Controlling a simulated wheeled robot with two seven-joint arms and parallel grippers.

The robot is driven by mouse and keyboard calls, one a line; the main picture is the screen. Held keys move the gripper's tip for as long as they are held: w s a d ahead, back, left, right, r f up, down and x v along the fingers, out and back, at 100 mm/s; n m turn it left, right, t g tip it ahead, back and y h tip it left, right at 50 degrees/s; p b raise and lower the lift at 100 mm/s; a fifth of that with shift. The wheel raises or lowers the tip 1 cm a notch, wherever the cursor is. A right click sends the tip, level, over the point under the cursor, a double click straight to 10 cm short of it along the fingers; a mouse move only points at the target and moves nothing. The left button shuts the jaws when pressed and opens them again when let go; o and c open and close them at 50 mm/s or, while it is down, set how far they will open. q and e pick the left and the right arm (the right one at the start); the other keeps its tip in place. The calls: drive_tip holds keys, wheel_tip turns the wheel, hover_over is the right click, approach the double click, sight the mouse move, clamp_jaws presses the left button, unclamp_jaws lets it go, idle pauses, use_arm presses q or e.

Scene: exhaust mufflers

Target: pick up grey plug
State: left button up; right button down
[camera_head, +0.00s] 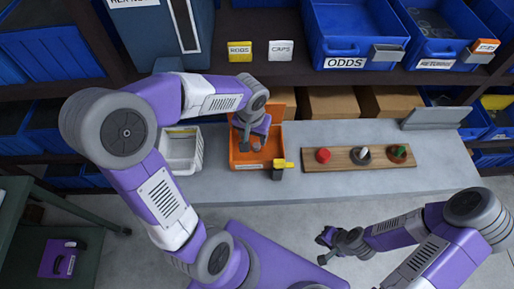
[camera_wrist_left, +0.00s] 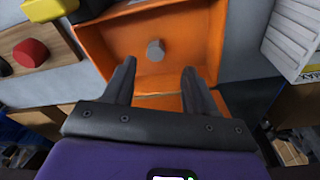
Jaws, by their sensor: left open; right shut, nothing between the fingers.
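The grey plug (camera_wrist_left: 155,50) is a small faceted piece on the floor of the orange bin (camera_wrist_left: 185,35), seen in the left wrist view. The orange bin (camera_head: 243,158) also shows on the grey bench in the head view. My left gripper (camera_head: 250,146) reaches down into the bin in the head view and hides part of its inside; I cannot clearly tell the plug from the fingers there. In the left wrist view my left gripper (camera_wrist_left: 158,75) is open, its fingers apart, with the plug beyond the tips and between their lines. My right gripper (camera_head: 328,238) is shut and empty, low in front of the bench.
A white basket (camera_head: 181,150) stands left of the bin. A yellow-and-black object (camera_head: 281,167) is at the bin's front right corner. A wooden board (camera_head: 340,159) with red, white and green-topped pieces lies to the right. Shelves with blue bins (camera_head: 352,30) rise behind the bench.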

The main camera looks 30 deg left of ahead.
sight(257, 146)
use_arm(q)
drive_tip(key=f, duration=0.1)
drive_tip(key=f+b, duration=0.1)
drive_tip(key=f, duration=0.1)
drive_tip(key=f+b, duration=0.1)
drive_tip(key=f, duration=0.1)
drive_tip(key=shift+w+d+f, duration=0.25)
drive_tip(key=shift+w, duration=0.15)
drive_tip(key=shift+r, duration=0.1)
clamp_jaws()
